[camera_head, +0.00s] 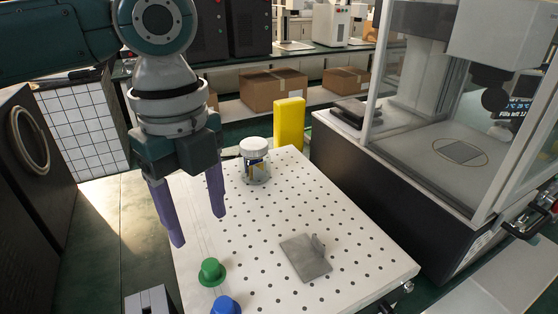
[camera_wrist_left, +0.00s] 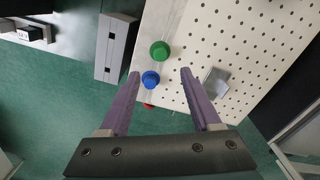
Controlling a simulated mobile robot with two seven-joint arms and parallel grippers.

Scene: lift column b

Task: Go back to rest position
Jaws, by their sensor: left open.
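My left gripper (camera_head: 197,212) hangs from the upper left in the head view, with its two purple fingers apart and nothing between them. It is above the left edge of the white perforated table (camera_head: 362,238). The left wrist view shows the same open gripper (camera_wrist_left: 158,75), with the table (camera_wrist_left: 200,30) beyond the fingertips. My right gripper is in neither view.
On the table are a green knob (camera_head: 212,271), a blue knob (camera_head: 226,305), a grey plate with an upright tab (camera_head: 306,257) and a white-lidded jar (camera_head: 254,160). A glass-walled machine (camera_head: 420,190) stands to the right. A yellow block (camera_head: 289,124) stands behind the table.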

